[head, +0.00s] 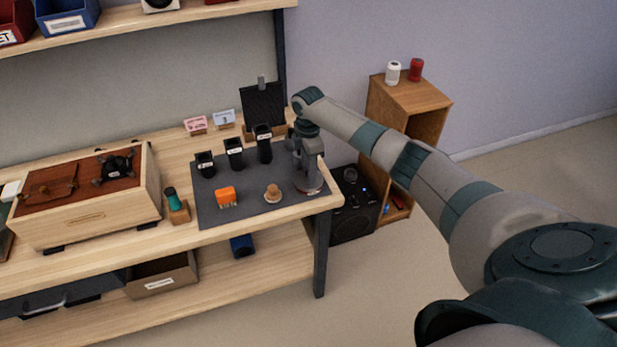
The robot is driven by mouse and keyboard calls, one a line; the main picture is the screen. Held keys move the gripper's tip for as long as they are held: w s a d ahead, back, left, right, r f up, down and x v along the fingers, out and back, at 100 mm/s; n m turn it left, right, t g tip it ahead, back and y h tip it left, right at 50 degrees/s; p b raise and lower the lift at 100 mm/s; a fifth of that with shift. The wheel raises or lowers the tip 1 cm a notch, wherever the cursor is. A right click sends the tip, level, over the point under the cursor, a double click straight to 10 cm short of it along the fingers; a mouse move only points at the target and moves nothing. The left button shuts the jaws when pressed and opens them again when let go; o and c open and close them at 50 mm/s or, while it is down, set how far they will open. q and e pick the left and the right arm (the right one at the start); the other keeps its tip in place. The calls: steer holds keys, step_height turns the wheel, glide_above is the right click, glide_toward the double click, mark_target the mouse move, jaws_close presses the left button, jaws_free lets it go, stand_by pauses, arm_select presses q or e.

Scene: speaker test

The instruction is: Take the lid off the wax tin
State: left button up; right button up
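My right gripper (308,177) points straight down over the right end of the dark grey mat (240,208) on the workbench. A small flat round thing with a reddish edge (311,191) shows right under its fingertips. It may be the wax tin, but the gripper covers most of it. I cannot tell whether the fingers touch it or whether they are open or shut. I cannot make out a lid apart from a tin. My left gripper is not in view.
On the mat stand a cork-coloured piece on a small round base (272,193), an orange block (226,196) and several black cups (234,154). A green-handled tool (173,202) stands left of the mat. A wooden box (88,215) fills the bench's left. A black speaker (352,207) stands beyond the bench's right end.

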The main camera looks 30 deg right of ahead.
steer(key=shift+c, duration=0.3)
jaws_close()
steer(key=shift+r+b, duration=0.45)
steer(key=shift+r, duration=0.35)
step_height(320, 180, up, 3)
steer(key=shift+d+f+b, duration=0.1)
steer(key=shift+f+b, duration=0.1)
steer(key=shift+b, duration=0.45)
steer(key=s+d+r+b, duration=0.3)
steer(key=s+d+r, duration=0.4)
steer(key=s, duration=0.1)
steer(key=shift+s+d, duration=0.3)
steer(key=shift+s, duration=0.05)
